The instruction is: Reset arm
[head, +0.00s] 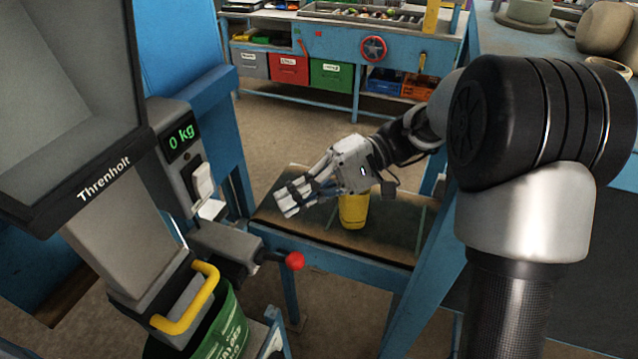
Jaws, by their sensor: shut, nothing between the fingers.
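My arm reaches in from the right of the head view. My gripper (289,198) is shut and empty, pointing down and left. It shows above the left part of a dark-topped blue bench (385,238). A yellow cylindrical thing (354,211) stands on that bench, just below my gripper's body in the picture, its top partly hidden by it. I cannot tell the exact gap between them. No sack is clearly seen on the bench.
A grey Threnholt machine (105,190) stands at left, its display reading 0 kg. A red-knobbed lever (293,261) and yellow handle (187,299) stick out. A green printed sack (222,325) is below. A blue workbench (340,50) with coloured bins is behind.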

